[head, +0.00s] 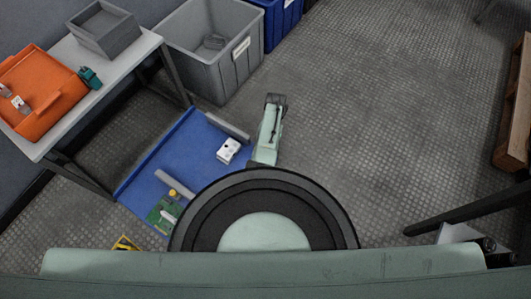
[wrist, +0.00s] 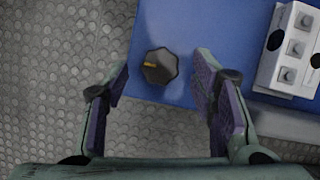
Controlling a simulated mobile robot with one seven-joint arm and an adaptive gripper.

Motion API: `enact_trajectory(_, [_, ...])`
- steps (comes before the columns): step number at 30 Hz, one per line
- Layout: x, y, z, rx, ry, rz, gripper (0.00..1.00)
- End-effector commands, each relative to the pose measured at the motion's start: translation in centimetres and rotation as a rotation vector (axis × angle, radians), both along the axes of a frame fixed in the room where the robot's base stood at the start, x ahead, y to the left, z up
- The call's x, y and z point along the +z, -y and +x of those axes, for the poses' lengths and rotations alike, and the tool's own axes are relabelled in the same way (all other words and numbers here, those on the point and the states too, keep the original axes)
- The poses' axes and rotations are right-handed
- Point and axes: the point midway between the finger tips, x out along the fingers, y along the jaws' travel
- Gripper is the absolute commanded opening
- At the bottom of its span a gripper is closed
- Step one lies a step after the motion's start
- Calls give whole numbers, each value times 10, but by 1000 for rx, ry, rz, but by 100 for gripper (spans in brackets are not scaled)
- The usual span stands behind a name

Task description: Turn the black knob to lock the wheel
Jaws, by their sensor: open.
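The black knob (wrist: 160,67) shows in the wrist view, near a corner of the blue panel (wrist: 190,20). It has a scalloped rim and an orange-yellow mark pointing left. My gripper (wrist: 162,63) is open, with one finger on each side of the knob in the picture. I see a gap on both sides, and I cannot tell how high the fingers are above it. In the head view the knob is not visible, and my own arm covers part of the blue panel. I cannot make out a wheel in either view.
A white box with grey buttons (wrist: 292,50) sits on the panel, right of my gripper. In the head view, a green circuit board (head: 165,213) lies at the panel's near end. A table (head: 150,45) and a grey bin (head: 215,55) stand beyond.

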Motion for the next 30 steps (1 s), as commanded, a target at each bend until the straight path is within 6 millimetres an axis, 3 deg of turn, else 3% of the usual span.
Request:
enact_trajectory(15, [91, 14, 36, -2, 3, 0, 52])
enact_trajectory(21, [104, 16, 40, 0, 1, 0, 52])
enact_trajectory(30, [105, 16, 40, 0, 1, 0, 52])
